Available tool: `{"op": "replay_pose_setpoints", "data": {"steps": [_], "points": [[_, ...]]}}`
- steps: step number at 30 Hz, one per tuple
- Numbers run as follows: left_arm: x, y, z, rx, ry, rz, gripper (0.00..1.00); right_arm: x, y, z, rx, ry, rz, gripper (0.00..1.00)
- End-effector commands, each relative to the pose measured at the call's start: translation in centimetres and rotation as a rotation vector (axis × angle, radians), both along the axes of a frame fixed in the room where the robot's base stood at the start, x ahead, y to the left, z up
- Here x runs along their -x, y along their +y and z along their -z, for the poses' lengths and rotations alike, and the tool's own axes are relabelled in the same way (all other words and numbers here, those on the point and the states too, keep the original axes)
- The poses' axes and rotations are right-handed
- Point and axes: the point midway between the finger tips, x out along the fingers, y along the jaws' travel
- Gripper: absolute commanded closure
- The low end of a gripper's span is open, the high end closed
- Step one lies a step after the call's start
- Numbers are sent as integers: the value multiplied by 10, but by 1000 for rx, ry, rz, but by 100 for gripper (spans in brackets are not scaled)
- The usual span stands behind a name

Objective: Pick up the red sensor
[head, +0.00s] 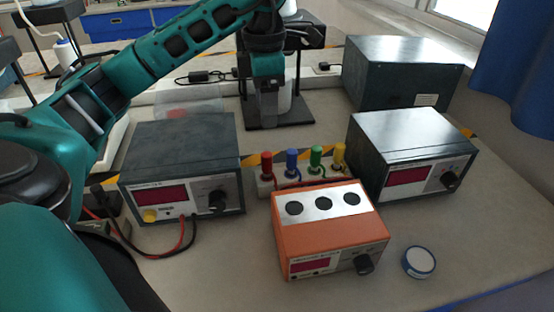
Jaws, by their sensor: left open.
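The red sensor (266,166) stands upright at the left end of a pale rack (264,187). Blue, green and yellow sensors stand to its right in the same row. My left gripper (269,112) points down, above the red sensor in the picture and apart from it. Its jaws are open, with nothing seen between them. The foot of the red sensor is hidden in the rack. My right gripper is not in view.
An orange box (330,238) stands close in front of the rack. Dark metal instruments stand left (182,150) and right (412,150) of it. A small round blue-and-white tin (419,262) lies at front right. Red and black leads hang at the left instrument. The front right table is mostly clear.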

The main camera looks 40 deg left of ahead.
Motion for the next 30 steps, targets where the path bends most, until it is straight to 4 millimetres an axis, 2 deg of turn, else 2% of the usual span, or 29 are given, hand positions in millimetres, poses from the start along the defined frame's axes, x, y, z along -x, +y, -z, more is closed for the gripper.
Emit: {"op": "replay_pose_setpoints", "data": {"steps": [5,12,19,25,30], "points": [[1,2,27,-7,6,-4,44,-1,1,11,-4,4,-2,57],[1,2,66,-6,4,-2,44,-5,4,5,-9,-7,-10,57],[1,2,82,-5,2,-2,44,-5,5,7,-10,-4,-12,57],[2,3,113,-5,5,-3,44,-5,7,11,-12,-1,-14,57],[1,3,127,-5,1,-2,44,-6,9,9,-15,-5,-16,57]]}}
